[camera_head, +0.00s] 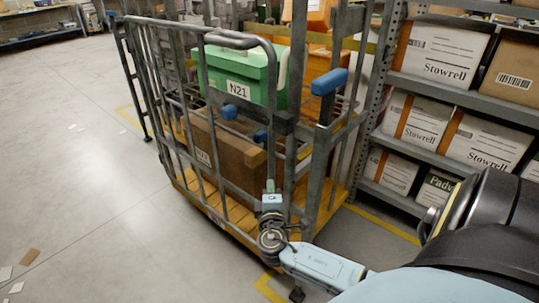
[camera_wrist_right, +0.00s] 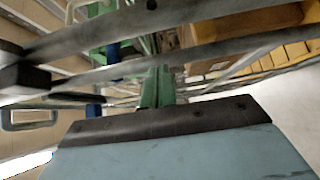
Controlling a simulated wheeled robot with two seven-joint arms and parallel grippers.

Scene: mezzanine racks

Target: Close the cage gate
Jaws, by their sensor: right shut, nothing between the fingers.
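The cage gate (camera_head: 208,75) is a grey tubular frame with upright bars and a rounded top corner. It spans the left front of a wheeled cage, near a grey post (camera_head: 319,150) on the right. I cannot tell whether gate and post touch or are latched. A blue handle (camera_head: 330,82) tops the post; another blue part (camera_head: 230,112) shows behind the bars. My right gripper (camera_head: 270,187) is shut and empty at the gate's lower right bars; contact is unclear. Its green fingers show in the right wrist view (camera_wrist_right: 157,88), below grey bars (camera_wrist_right: 190,20). My left gripper is out of view.
The cage holds a green box (camera_head: 238,75) labelled N21 and a brown box (camera_head: 225,155) on an orange deck (camera_head: 215,207). Racks with cartons (camera_head: 440,50) stand close on the right. The floor (camera_head: 80,150) at the left is mostly clear.

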